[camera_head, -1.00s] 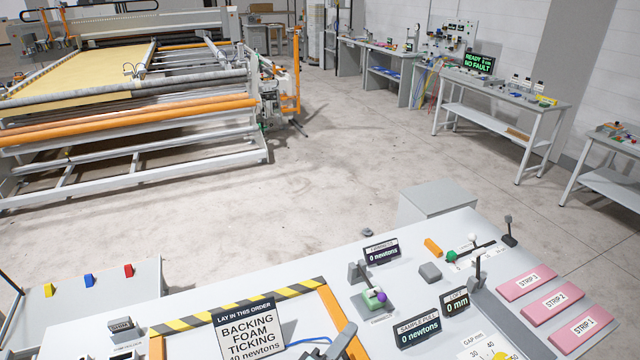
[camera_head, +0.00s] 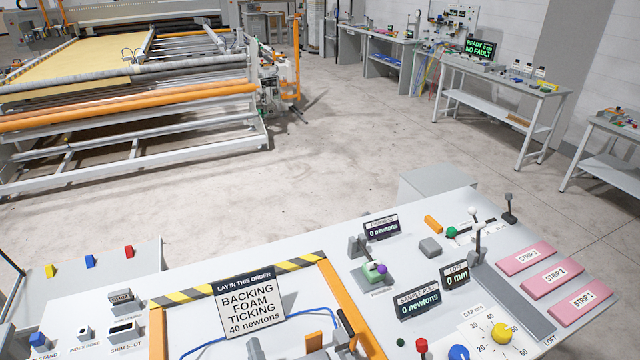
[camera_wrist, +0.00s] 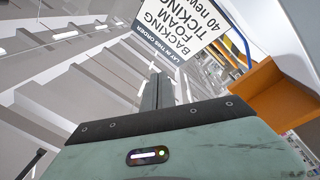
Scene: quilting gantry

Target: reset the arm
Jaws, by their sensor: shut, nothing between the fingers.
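My gripper (camera_wrist: 157,92) shows in the wrist view. Its narrow grey fingers are together, with nothing between them, beyond a dark plate and a pale green body. The sign reading "BACKING FOAM TICKING 40 newtons" (camera_wrist: 184,28) is tilted in that view, beyond the fingertips. In the head view the sign (camera_head: 250,305) stands upright on the bench in front, by an orange-edged frame (camera_head: 338,300). I cannot clearly make out my gripper in the head view.
The bench (camera_head: 330,259) carries pink strips (camera_head: 525,258), small displays (camera_head: 418,305), a yellow dial (camera_head: 502,333) and upright levers (camera_head: 510,208). An orange part (camera_wrist: 270,98) is close on the wrist view's right. A large quilting machine (camera_head: 130,115) stands behind; open floor (camera_head: 330,170) lies between.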

